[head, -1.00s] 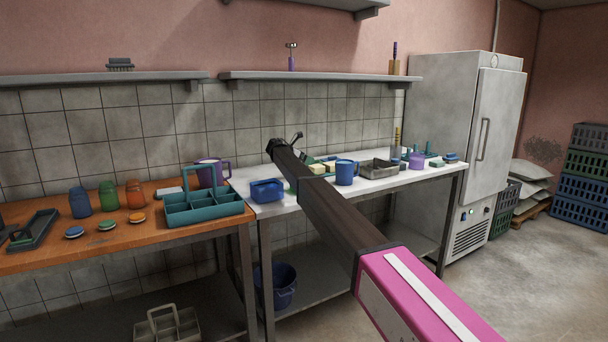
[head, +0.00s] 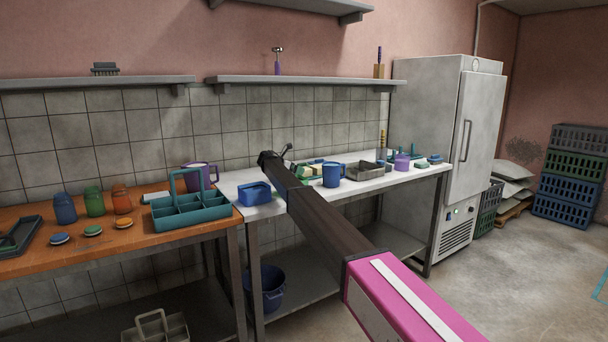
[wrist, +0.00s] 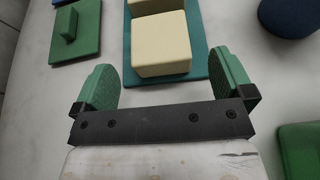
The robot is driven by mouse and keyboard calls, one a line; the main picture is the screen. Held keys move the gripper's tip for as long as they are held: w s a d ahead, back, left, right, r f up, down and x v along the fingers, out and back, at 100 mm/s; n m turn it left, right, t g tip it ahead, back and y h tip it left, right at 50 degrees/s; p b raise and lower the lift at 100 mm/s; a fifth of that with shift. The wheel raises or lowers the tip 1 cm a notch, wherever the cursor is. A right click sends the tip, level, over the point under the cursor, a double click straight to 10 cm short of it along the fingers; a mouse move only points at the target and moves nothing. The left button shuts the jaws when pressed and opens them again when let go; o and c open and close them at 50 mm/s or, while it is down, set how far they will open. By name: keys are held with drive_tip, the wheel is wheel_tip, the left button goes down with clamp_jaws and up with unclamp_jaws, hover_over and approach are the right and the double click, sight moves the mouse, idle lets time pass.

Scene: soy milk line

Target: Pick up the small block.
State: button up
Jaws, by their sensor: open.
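In the wrist view, a cream block (wrist: 161,44) with a flat top sits on a teal board (wrist: 193,62). Part of a second cream piece (wrist: 155,5) shows behind it at the top edge; I cannot tell which one the task calls small. My gripper (wrist: 164,64) is open and empty, its green pads apart on the left and right of the near cream block's front. The pads do not appear to touch it. In the head view my arm partly hides the cream and green things on the white table (head: 262,209), and my fingers cannot be made out.
In the wrist view, a green piece with a raised grip (wrist: 75,38) lies left, a dark blue round thing (wrist: 289,15) upper right and a green piece (wrist: 299,148) lower right. In the head view, a blue mug (head: 332,175) and blue tub (head: 254,193) stand near my arm.

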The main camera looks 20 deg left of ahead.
drive_tip(key=shift+x, duration=1.05)
drive_tip(key=c, duration=0.8)
